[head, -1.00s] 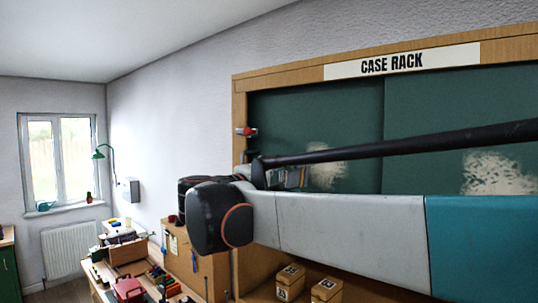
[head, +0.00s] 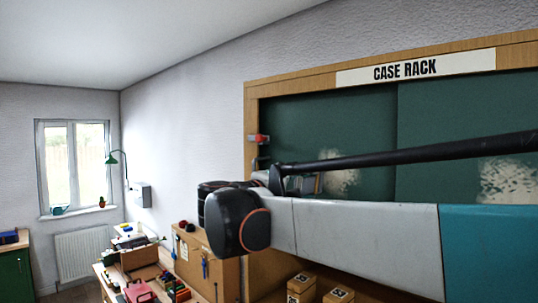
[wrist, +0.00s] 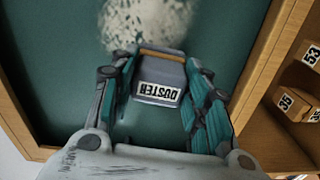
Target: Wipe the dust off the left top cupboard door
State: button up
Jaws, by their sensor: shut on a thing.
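The left top cupboard door (head: 325,125) is a flat green panel under the CASE RACK sign. A pale speckled dust patch (head: 343,182) shows low on it, partly hidden by my arm. In the wrist view the same patch (wrist: 140,22) lies on the green surface at the top. My gripper (wrist: 165,72) is shut on a grey duster (wrist: 158,75) with a brown band and an upside-down DUSTER label. The duster overlaps the lower edge of the patch in this view; I cannot tell whether it touches the door. In the head view my arm hides most of the gripper.
The right door (head: 460,110) has its own dust patch (head: 508,180). A wooden frame (head: 252,130) edges the doors, with small red and dark items at its left. Numbered boxes (head: 300,284) stand below. A cluttered workbench (head: 110,283) is at lower left.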

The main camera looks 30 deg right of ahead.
jog(key=shift+s+d, duration=0.2)
jog(key=shift+d, duration=0.4)
jog(key=shift+s, duration=0.15)
jog(key=shift+s+d+p, duration=1.15)
jog(key=shift+s+d, duration=0.65)
jog(key=shift+s, duration=3.4)
jog(key=w+a+r, duration=0.2)
jog(key=w, duration=0.5)
jog(key=shift+w+a+b, duration=0.15)
jog(key=shift+a+b, duration=0.05)
jog(key=shift+b, duration=0.2)
